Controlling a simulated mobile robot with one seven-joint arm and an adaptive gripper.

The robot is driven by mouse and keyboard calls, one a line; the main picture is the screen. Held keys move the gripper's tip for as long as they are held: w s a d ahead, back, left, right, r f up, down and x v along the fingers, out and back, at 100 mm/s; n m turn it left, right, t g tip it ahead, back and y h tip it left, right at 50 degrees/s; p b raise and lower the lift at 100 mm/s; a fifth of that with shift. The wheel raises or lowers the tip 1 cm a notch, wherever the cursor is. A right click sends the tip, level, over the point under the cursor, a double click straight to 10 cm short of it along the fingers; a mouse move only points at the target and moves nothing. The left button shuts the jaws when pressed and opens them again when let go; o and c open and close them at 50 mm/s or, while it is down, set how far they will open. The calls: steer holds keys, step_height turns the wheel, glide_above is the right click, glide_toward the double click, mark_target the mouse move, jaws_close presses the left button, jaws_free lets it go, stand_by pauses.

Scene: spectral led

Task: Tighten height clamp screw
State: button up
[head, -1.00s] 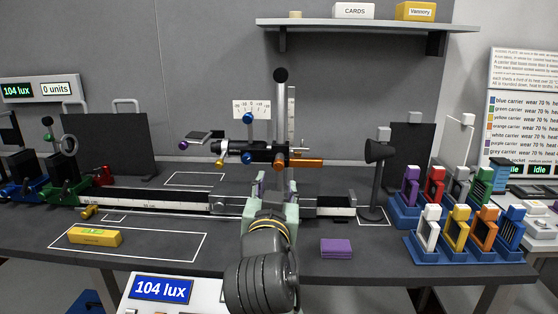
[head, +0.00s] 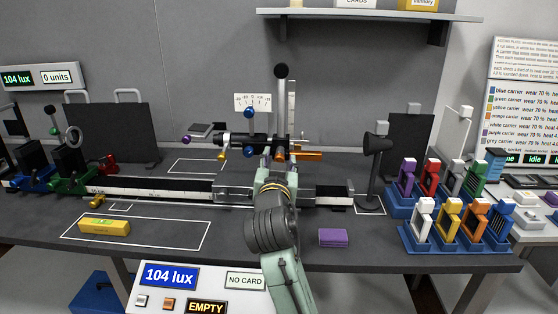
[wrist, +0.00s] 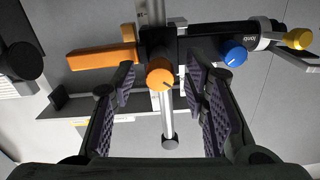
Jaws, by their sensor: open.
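The height clamp on the upright post (head: 281,100) carries a round orange screw knob (wrist: 161,74) with a dark line on its face. In the wrist view, which is upside down, my gripper (wrist: 164,80) is open, with a dark, ridged finger on either side of the knob. A gap shows at each side, and I cannot tell the remaining depth to it. In the head view my gripper (head: 279,160) is raised at the clamp and mostly hides the knob. An orange bar (wrist: 100,59) and a blue knob (wrist: 235,54) flank the clamp.
A yellow knob (wrist: 298,38) sits farther along the horizontal arm. A wall shelf (head: 370,14) hangs above. A purple block (head: 333,237) and a yellow box (head: 104,227) lie on the bench. Coloured carriers (head: 450,219) stand in racks at right.

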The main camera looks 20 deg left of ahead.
steer(key=shift+c, duration=0.5)
jaws_close()
steer(key=shift+m, duration=0.3)
steer(key=m, duration=1.9)
steer(key=shift+f+b, duration=0.15)
steer(key=shift+b, duration=0.25)
steer(key=shift+m, duration=0.3)
